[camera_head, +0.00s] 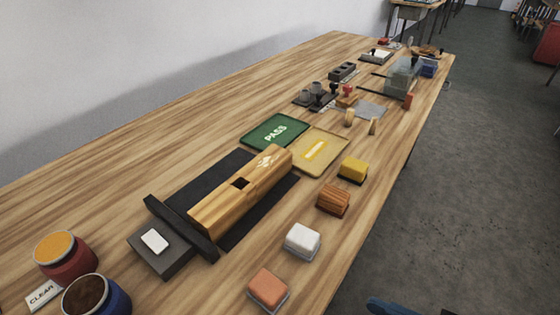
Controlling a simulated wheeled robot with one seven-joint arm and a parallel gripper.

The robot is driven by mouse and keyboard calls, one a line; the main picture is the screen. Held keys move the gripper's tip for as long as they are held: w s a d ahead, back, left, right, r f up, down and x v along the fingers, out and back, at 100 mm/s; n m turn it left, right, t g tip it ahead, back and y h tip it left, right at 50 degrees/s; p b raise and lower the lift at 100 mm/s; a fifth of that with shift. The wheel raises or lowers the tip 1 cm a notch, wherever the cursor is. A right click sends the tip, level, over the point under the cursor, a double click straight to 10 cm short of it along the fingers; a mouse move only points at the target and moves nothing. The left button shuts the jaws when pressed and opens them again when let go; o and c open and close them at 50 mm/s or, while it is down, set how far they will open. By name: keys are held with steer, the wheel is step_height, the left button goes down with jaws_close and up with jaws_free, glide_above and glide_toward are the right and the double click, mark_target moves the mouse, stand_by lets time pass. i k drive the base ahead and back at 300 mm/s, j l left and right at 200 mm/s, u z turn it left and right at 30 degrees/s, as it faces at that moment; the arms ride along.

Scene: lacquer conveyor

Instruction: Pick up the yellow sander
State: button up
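The yellow sander (353,168) is a small yellow block with a dark underside. It rests on the wooden table near its right edge, to the right of a tan tray. It stands apart from its neighbours, and nothing covers it. My gripper is not in view, so its state and its distance from the yellow sander do not show.
An orange-brown block (333,200), a white block (302,239) and a salmon block (268,289) line the table's right edge. A wooden beam (222,205), a green PASS tray (277,131) and the tan tray (300,165) lie left. Two jars (70,265) (115,303) stand front left.

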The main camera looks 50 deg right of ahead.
mark_target(355, 170)
steer(key=k+j+u, duration=0.1)
steer(key=k+u, duration=0.35)
steer(key=k, duration=1)
